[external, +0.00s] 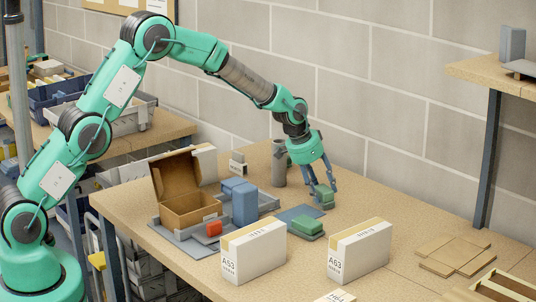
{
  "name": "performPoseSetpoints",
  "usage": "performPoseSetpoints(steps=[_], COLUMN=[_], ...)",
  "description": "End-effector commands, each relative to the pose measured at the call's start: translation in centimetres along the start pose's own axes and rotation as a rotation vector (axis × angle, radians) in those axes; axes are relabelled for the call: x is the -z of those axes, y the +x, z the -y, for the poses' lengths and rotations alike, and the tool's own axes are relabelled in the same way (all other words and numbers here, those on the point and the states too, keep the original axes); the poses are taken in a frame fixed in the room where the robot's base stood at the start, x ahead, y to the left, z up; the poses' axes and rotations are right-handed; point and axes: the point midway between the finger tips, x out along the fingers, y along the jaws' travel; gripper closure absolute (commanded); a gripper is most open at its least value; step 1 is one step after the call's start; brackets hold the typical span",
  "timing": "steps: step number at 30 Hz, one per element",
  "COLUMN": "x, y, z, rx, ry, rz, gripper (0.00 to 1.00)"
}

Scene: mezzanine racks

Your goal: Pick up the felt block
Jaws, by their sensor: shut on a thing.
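My gripper (321,194) points down over the right part of the table, with its fingers shut on a small green block (325,197), which looks like the felt block. The fingers cover part of it. Whether it touches the table or hangs just above it is hard to tell. A second, similar green block with a grey lower part (308,227) lies in front of the gripper, on or beside a flat blue-grey mat (293,213).
Two white cartons (255,253) (360,252) stand in front. A grey cylinder (279,163) stands behind. Flat cardboard pieces (453,254) lie at the right.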

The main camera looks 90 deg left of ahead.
Motion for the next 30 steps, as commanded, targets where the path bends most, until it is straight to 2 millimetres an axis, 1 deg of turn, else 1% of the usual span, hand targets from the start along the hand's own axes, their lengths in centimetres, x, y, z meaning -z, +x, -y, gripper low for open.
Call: performPoseSetpoints(steps=[1,7,13,14,17,24,30], x=[-0.3,-0.4,-0.1,0.0,0.6,2.2,3.3], y=[0.3,0.4,-0.5,-0.8,-2.0,-5.6,-8.0], z=[-0.1,-0.1,-0.1,-0.1,-0.1,0.0,0.0], rx=[-0.001,-0.002,-0.002,-0.002,-0.001,-0.001,-0.001], ry=[0.000,0.000,0.000,0.000,0.000,0.000,-0.001], rz=[0.006,0.008,0.008,0.008,0.006,0.003,0.003], gripper=[0.97,0.97,0.97,1.00,1.00,1.00,1.00])
